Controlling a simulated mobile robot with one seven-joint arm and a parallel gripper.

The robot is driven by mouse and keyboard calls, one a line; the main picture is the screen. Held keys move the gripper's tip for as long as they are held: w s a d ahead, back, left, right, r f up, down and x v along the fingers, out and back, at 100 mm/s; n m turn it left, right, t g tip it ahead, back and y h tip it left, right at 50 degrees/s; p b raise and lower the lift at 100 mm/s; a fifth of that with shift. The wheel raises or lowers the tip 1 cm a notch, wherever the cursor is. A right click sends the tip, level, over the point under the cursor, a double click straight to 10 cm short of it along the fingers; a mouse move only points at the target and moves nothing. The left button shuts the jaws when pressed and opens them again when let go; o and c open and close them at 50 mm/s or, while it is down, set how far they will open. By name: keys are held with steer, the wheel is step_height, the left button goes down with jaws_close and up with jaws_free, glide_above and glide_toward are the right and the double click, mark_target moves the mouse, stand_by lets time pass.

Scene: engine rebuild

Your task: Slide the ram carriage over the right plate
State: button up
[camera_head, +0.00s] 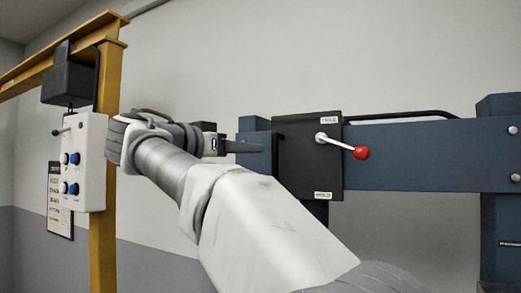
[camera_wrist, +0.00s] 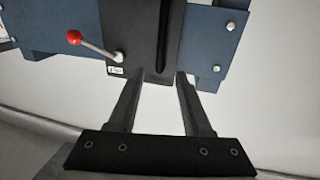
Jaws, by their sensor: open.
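The ram carriage is a black box (camera_head: 300,180) mounted on a blue horizontal beam (camera_head: 420,155). A lever with a red knob (camera_head: 361,152) sticks out to the right from its front. In the wrist view the carriage (camera_wrist: 145,25) has a dark vertical bar (camera_wrist: 163,35) on its face. My gripper (camera_head: 258,147) reaches in from the left beside the carriage's left edge. In the wrist view its two fingers (camera_wrist: 160,78) are apart and empty, pointing towards the bar. Whether they touch the carriage is unclear. The right plate is not in view.
A blue upright (camera_head: 500,200) stands at the beam's right end. A black curved rod or hose (camera_head: 410,115) runs above the beam. At left are a yellow frame (camera_head: 103,150) and a white control box with blue knobs (camera_head: 84,160). Beam to the carriage's right looks clear.

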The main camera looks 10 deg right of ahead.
mark_target(273, 151)
steer(key=p+x, duration=0.2)
steer(key=x, duration=0.9)
steer(key=shift+w+d, duration=0.1)
steer(key=shift+w, duration=0.05)
jaws_close()
stand_by(0.9)
